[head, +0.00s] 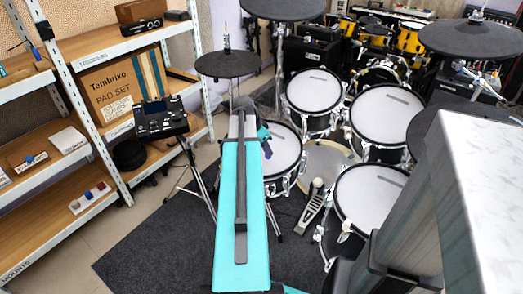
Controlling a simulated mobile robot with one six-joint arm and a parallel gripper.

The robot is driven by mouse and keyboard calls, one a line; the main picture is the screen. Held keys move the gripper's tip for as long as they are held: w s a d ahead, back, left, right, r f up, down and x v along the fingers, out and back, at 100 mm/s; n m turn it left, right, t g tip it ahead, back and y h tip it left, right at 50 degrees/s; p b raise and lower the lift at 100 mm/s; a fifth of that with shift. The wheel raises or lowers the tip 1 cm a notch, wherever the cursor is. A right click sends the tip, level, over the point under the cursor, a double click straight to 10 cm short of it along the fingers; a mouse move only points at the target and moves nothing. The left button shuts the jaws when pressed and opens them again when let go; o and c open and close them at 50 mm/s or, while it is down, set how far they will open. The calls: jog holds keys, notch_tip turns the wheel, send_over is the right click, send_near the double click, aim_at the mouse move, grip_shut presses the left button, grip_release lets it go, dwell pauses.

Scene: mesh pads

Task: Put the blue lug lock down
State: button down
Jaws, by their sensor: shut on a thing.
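My teal arm link reaches away from me up the middle of the head view and ends in a grey and white wrist part beside the drums. A small dark blue part shows at the right of that wrist; I cannot tell whether it belongs to the arm. My gripper's fingers are hidden beyond the arm. I cannot pick out the blue lug lock for certain. A small white tray (76,208) on the low shelf at left holds small blue and red pieces, too small to identify.
A metal rack with wooden shelves (70,218) stands at left, holding a Tembrixo pad set box (103,87). A drum module (161,118) on a stand is left of my arm. White mesh pads (369,197) and cymbals (228,65) crowd the right. Dark carpet (150,245) lies open at lower left.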

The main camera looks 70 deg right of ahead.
jog(key=shift+w+d+f, duration=0.2)
jog(key=shift+w+d, duration=1.15)
jog(key=shift+w, duration=0.25)
jog(key=shift+f, duration=0.1)
jog(key=shift+f, duration=1.65)
jog(key=shift+f, duration=0.15)
jog(key=c, duration=1.7)
grip_release()
jog(key=v, duration=1.2)
